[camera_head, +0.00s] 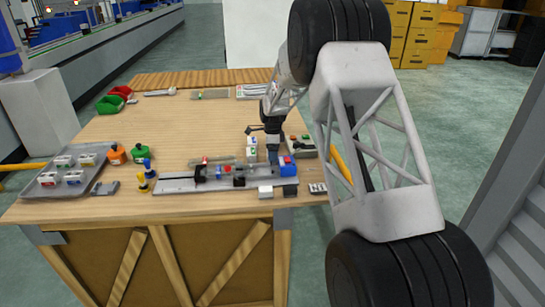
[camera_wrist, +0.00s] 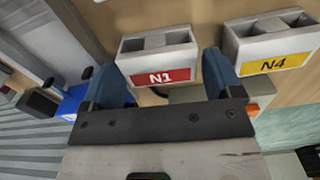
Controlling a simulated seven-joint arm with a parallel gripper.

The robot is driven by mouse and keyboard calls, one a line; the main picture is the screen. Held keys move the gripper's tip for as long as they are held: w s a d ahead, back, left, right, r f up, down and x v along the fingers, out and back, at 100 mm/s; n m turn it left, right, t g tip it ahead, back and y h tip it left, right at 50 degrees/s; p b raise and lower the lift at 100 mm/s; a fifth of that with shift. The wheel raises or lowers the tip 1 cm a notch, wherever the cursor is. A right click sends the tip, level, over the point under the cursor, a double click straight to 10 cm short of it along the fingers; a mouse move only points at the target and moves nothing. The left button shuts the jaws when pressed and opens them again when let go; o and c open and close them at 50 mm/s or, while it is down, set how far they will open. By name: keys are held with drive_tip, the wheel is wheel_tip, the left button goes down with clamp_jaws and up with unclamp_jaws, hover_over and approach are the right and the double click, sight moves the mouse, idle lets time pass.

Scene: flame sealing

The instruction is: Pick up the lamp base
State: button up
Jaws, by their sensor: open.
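My gripper (camera_head: 272,152) is low over the right part of the bench, seen small in the head view. In the wrist view my gripper (camera_wrist: 161,72) is open, its two blue fingers apart. A white slotted block with a red N1 label (camera_wrist: 160,60) shows in the gap between the fingers; I cannot tell whether they touch it. A similar white block with a yellow N4 label (camera_wrist: 268,45) stands to the right of the right finger. No part can be clearly told as the lamp base; it may be one of these blocks or hidden.
A long metal rail fixture (camera_head: 170,186) lies along the bench front, with a blue-and-red part (camera_head: 288,166) at its right end. A grey tray (camera_head: 45,190) with several labelled white blocks is at the left. The wooden bench (camera_head: 165,125) is mostly clear in the middle.

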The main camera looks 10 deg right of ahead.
drive_tip(key=shift+f, duration=0.8)
drive_tip(key=c, duration=0.7)
